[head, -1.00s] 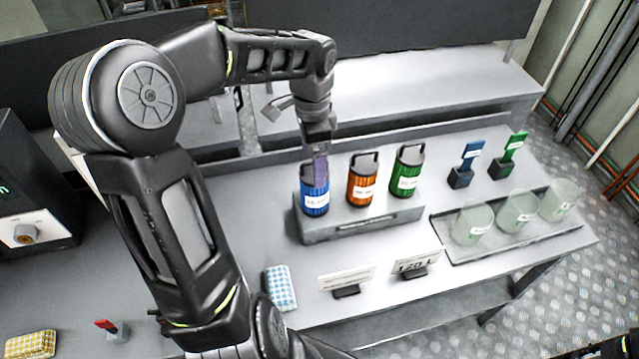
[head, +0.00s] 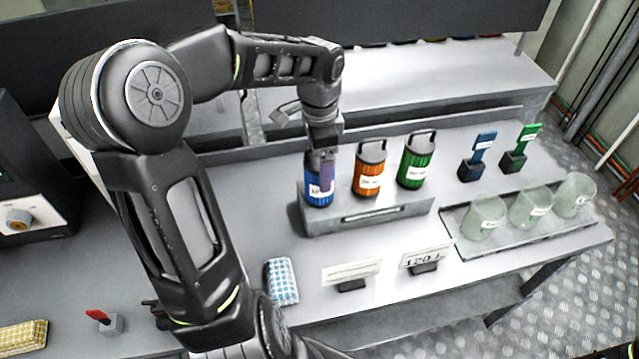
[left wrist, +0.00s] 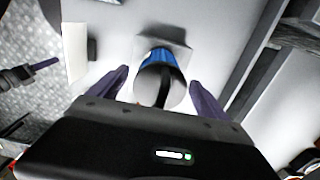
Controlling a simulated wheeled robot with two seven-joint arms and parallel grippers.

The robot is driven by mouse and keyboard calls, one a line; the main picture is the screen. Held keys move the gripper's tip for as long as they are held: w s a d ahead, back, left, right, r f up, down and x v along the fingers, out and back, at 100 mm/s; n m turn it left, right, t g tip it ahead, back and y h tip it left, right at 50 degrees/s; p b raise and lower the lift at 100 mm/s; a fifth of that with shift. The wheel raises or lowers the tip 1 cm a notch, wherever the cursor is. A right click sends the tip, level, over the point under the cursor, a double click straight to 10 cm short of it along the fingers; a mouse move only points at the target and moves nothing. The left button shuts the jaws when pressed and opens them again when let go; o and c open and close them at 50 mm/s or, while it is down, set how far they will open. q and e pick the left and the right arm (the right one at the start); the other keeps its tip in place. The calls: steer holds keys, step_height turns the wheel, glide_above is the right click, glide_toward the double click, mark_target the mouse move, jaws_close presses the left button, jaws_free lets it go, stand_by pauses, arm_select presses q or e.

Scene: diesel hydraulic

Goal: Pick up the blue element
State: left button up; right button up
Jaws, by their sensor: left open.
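The blue element (head: 318,194) is a ribbed blue canister with a white label and a grey top. It stands upright at the left end of the grey stand (head: 372,219) in the head view. My left gripper (head: 321,172) is right over it, fingers pointing down, and hides its top and handle. In the left wrist view the blue element (left wrist: 160,57) lies between the two spread purple fingers of the left gripper (left wrist: 163,85), with a gap on each side. The gripper is open.
On the same stand, orange (head: 369,172) and green (head: 415,163) canisters stand close to the right. Blue (head: 478,155) and green (head: 519,150) holders and a tray (head: 455,240) of clear beakers (head: 529,208) are farther right. Two signs (head: 352,272) and a checkered cloth (head: 281,281) lie in front.

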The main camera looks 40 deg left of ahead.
arm_select(q)
step_height(320, 180, down, 3)
steer(key=shift+r+b, duration=0.2)
steer(key=shift+b, duration=0.35)
arm_select(e)
steer(key=shift+w+a+f, duration=0.1)
steer(key=shift+w+f, duration=0.05)
steer(key=shift+f, duration=0.8)
arm_select(q)
steer(key=shift+r, duration=0.1)
steer(key=c, duration=1.6)
step_height(320, 180, up, 10)
steer(key=shift+b, duration=0.3)
arm_select(e)
steer(key=shift+f, duration=0.35)
